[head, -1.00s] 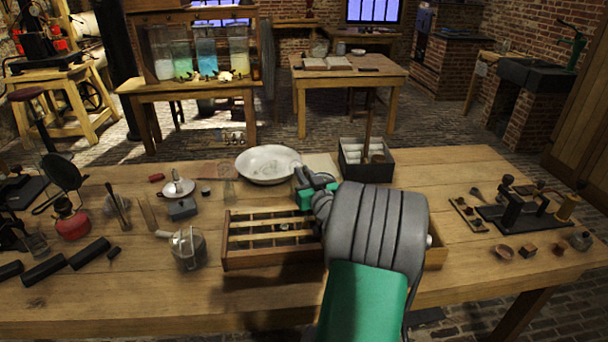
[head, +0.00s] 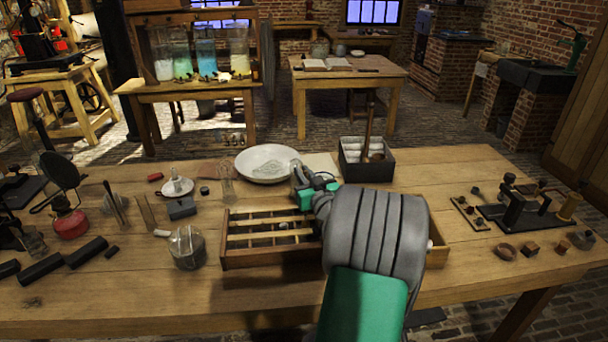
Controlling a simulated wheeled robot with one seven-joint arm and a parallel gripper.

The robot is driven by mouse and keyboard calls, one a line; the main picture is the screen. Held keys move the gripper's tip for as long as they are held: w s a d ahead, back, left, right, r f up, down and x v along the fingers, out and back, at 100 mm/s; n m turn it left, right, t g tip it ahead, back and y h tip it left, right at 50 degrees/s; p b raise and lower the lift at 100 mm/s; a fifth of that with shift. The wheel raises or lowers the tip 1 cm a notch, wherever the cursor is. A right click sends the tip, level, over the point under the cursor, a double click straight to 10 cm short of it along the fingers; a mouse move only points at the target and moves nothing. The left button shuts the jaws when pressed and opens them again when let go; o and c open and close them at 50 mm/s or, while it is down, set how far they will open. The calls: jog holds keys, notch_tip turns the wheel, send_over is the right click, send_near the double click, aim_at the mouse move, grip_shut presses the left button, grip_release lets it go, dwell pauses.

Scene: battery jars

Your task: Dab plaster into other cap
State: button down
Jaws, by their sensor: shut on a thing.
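A white bowl (head: 268,164) with pale grey powder or paste, possibly the plaster, stands at the back middle of the table. My gripper (head: 302,176) is at the bowl's right front edge, above the back of a wooden rack (head: 262,258). Its fingers are small and partly covered by my wrist. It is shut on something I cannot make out. A small pale round piece (head: 283,225) lies in the rack; I cannot tell whether it is a cap. My arm hides the rack's right middle part.
A black box (head: 365,176) holds white rolls and an upright wooden stick (head: 368,125) behind my gripper. A glass jar (head: 187,248) stands left of the rack. Black rods and a red burner (head: 70,225) are at the left. The front table strip is clear.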

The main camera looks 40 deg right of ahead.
jog(key=shift+f+b, duration=1.15)
jog(key=shift+b, duration=0.15)
dwell(0.8)
dwell(0.7)
notch_tip(320, 180, up, 8)
jog(key=p, duration=0.3)
jog(key=shift+f+p, duration=0.15)
jog(key=shift+p, duration=0.15)
dwell(0.4)
jog(key=shift+d, duration=0.1)
dwell(0.4)
